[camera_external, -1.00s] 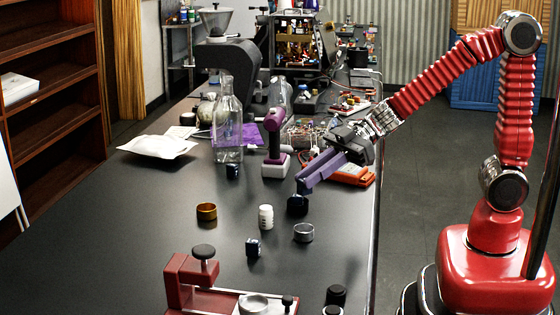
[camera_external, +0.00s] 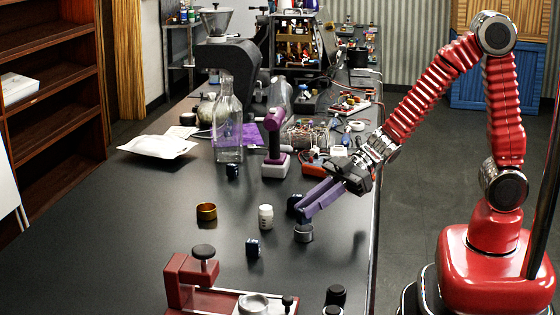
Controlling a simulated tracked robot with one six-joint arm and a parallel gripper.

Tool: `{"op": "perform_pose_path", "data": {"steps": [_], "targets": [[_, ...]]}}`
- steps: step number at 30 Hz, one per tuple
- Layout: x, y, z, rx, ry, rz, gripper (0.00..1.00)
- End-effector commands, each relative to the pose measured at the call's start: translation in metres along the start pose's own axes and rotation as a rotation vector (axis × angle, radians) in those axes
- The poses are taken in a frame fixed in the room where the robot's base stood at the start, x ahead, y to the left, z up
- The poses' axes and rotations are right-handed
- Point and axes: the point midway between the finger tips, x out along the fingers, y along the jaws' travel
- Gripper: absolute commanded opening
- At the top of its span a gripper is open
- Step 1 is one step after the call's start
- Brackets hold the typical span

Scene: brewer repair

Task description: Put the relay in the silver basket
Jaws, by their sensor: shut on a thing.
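A dark blue round thing (camera_external: 295,205) stands just behind the fingertips. A red stand (camera_external: 190,280) is in front.

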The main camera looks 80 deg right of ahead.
Motion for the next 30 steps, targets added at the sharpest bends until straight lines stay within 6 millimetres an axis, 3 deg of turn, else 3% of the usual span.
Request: {"op": "perform_pose_path", "data": {"steps": [13,14,21,30], "targets": [[0.0021,-0.0002,0.0056,-0.001,0.001,0.0,0.0],[0.0021,-0.0002,0.0057,-0.001,0.0,0.0,0.18],[0.0021,-0.0002,0.0056,-0.001,0.0,0.0,0.35],[0.0021,-0.0001,0.0056,-0.001,0.0,0.0,0.38]]}}
